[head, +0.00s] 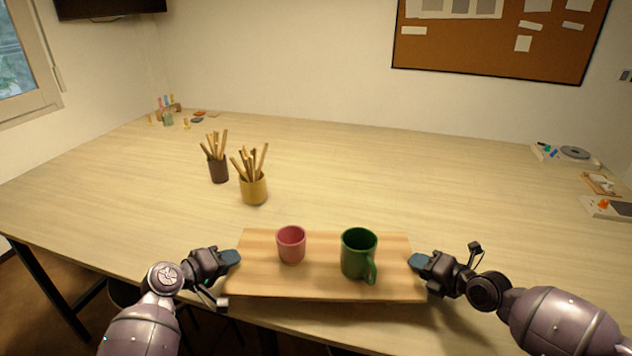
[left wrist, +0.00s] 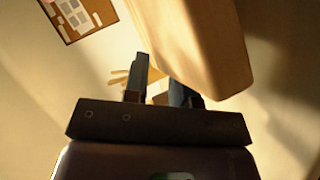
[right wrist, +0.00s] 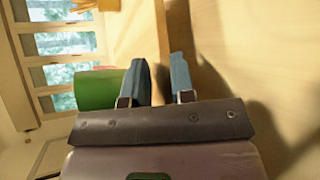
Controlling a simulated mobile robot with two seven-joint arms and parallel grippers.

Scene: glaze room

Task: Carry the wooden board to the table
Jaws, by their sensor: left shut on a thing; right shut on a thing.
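The wooden board (head: 325,282) is held roughly level at the table's near edge; whether it touches the tabletop I cannot tell. A pink cup (head: 291,245) and a green mug (head: 358,254) stand upright on it. My left gripper (head: 231,258) is shut on the board's left end, and my right gripper (head: 419,261) is shut on its right end. The board also shows large in the left wrist view (left wrist: 195,45), and the green mug shows in the right wrist view (right wrist: 97,90). The pale wood table (head: 400,180) spreads out beyond the board.
A dark pot (head: 218,170) and a yellow pot (head: 253,188), both with wooden sticks, stand behind the board to the left. Small items sit at the far left corner and a flat grey disc (head: 575,153) lies at the right.

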